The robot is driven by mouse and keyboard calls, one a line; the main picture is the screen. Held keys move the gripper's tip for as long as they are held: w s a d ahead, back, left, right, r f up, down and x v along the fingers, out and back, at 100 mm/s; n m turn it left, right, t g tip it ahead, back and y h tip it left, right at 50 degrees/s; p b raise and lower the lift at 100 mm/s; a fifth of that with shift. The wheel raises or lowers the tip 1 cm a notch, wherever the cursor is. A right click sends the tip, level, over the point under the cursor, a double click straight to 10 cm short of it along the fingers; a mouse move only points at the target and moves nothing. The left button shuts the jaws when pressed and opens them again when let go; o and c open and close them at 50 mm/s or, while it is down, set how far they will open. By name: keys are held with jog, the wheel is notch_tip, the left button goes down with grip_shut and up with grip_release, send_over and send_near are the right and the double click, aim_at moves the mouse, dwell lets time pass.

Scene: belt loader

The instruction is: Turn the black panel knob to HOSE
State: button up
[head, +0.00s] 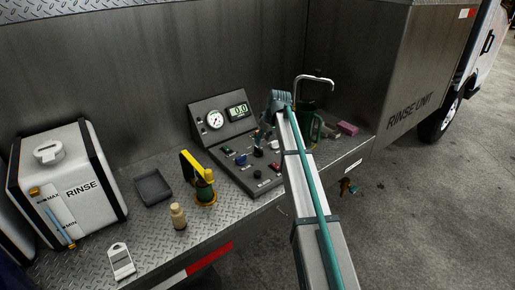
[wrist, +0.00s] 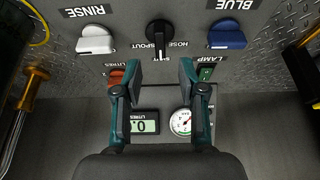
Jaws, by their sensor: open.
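The black panel knob (wrist: 159,34) stands between a white knob and a blue knob in the upside-down wrist view. Its raised grip runs up and down in the picture, its lower end toward the SHUT label.
The blue knob (wrist: 227,35) and white RINSE knob (wrist: 96,39) flank it. A green lamp switch (wrist: 206,72), red switch (wrist: 117,76), litre display (wrist: 144,121) and gauge (wrist: 182,122) are near the fingers. A yellow-handled tool (head: 196,168) stands left of the panel (head: 215,110).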

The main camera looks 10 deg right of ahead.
aim_at(259, 148)
jog(key=p+x, duration=0.1)
jog(key=x, duration=0.6)
jog(key=shift+p, duration=0.4)
grip_shut()
